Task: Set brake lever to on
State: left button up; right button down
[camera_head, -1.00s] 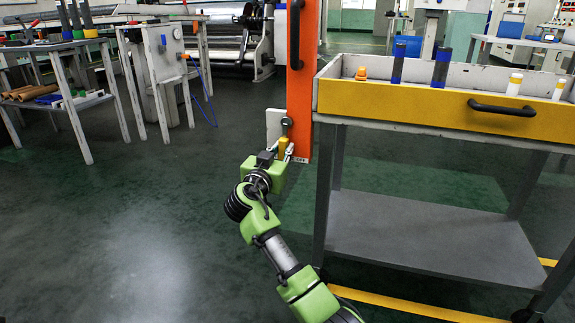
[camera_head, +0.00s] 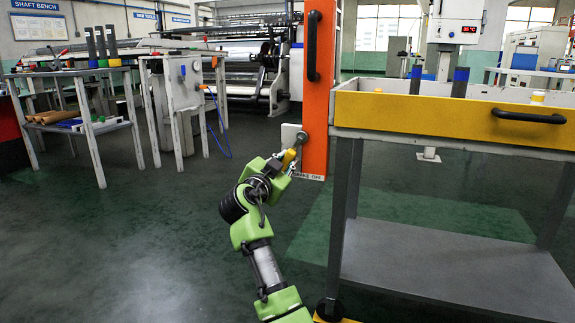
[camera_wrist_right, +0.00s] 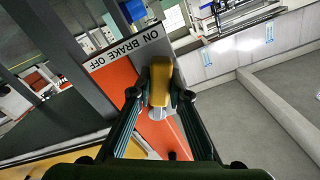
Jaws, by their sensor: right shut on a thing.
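The brake lever has a yellow handle (camera_head: 288,158) and a grey pivot (camera_head: 301,137) low on the orange post (camera_head: 316,100). It slants down and left from the pivot. My right gripper (camera_head: 284,161) is shut on the handle. In the right wrist view, the fingers of my right gripper (camera_wrist_right: 159,95) flank the yellow handle (camera_wrist_right: 160,78). There, the handle's end lies by the word ON on the brake label (camera_wrist_right: 120,50), away from OFF. In the head view the gripper hides the label's left part. My left gripper is not in view.
A cart with a yellow front (camera_head: 430,117) stands close on the right of the post. A grey box on a stand (camera_head: 183,85) and a shaft bench (camera_head: 75,75) are on the left. The floor (camera_head: 120,230) left of my arm is clear.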

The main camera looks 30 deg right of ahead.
jog(key=shift+a+f, duration=0.1)
jog(key=c, duration=1.9)
grip_release()
jog(key=v, duration=1.2)
